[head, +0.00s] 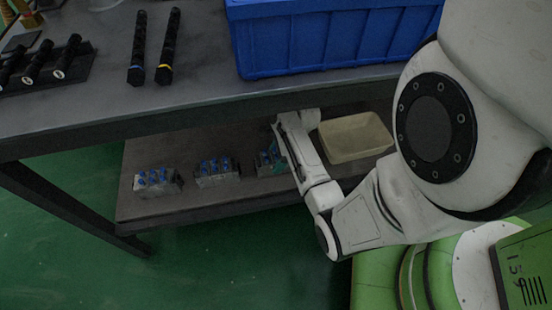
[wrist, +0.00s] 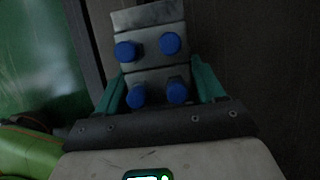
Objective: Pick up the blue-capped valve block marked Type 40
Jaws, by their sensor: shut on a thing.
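Three grey valve blocks with blue caps stand in a row on the lower shelf (head: 250,199) in the head view: a left one (head: 157,182), a middle one (head: 217,173) and a right one (head: 265,165). My gripper reaches down to the right block, which my arm partly hides. In the wrist view the green fingers of my gripper (wrist: 166,88) are shut on a valve block (wrist: 150,18), one finger on each side. Several blue caps show on it. I cannot read any type marking. I cannot tell whether the block is lifted off the shelf.
A beige tray (head: 356,154) stands on the lower shelf right of my gripper. The tabletop (head: 105,105) above carries a blue crate (head: 330,72) and several black cylinders (head: 138,50). Its front edge overhangs the shelf. The shelf between the blocks is narrow.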

